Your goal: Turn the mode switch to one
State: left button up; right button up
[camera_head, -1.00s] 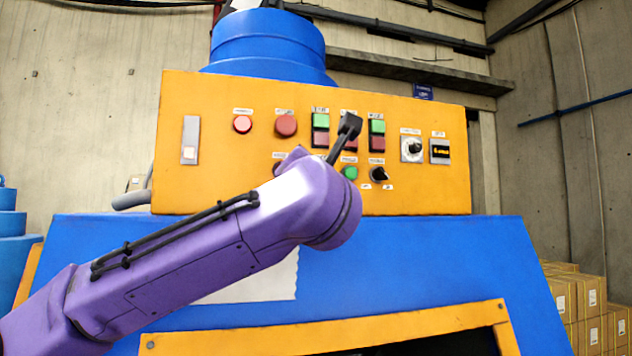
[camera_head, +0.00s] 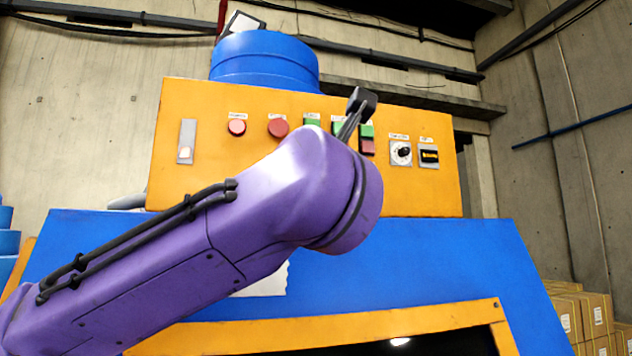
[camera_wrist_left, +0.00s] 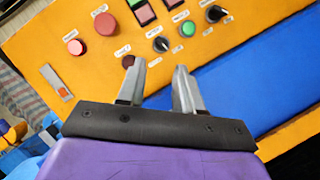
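The orange control panel (camera_head: 440,195) faces me above the blue machine body. In the left wrist view (camera_wrist_left: 95,75) it carries two black rotary switches, one (camera_wrist_left: 160,44) just beyond my fingertips and one (camera_wrist_left: 217,13) farther up and right. Their labels are too small to read, so I cannot tell which is the mode switch. My left gripper (camera_wrist_left: 160,65) is open and empty, its two grey fingers apart and pointing at the nearer switch. In the head view my purple left arm hides the fingers and both switches. My right gripper is out of view.
A green button (camera_wrist_left: 188,28) sits between the two switches. Cardboard boxes (camera_head: 590,315) stand at the lower right.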

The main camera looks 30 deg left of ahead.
pick_arm(q)
jog(key=shift+s+d+f, duration=0.1)
jog(key=shift+s+d, duration=0.05)
jog(key=shift+s, duration=0.3)
jog(key=shift+b, duration=0.3)
